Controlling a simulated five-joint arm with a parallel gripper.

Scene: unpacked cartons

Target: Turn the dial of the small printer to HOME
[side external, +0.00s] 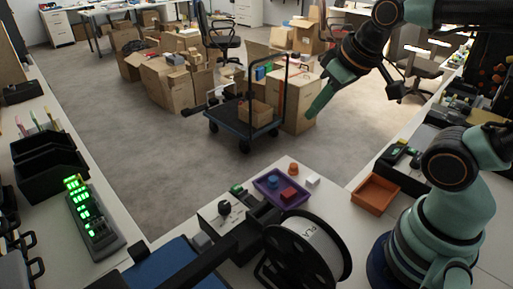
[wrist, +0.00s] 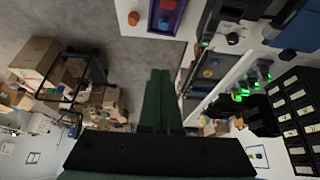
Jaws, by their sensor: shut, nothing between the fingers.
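The small printer has a blue bed (side external: 175,265), a black gantry arm and a large black spool marked PLA (side external: 310,245). My gripper (side external: 312,112) is raised in the air, well away from the printer, pointing down-left in the side view. In the wrist view its green fingers (wrist: 160,74) are together and empty.
A purple tray (side external: 263,191) with blue and red pieces lies beside the printer. An orange-brown tray (side external: 374,194) lies to the right. A device with green lights (side external: 95,225) and black bins (side external: 48,167) stand on the left bench. Cartons and a cart (side external: 240,127) are on the floor.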

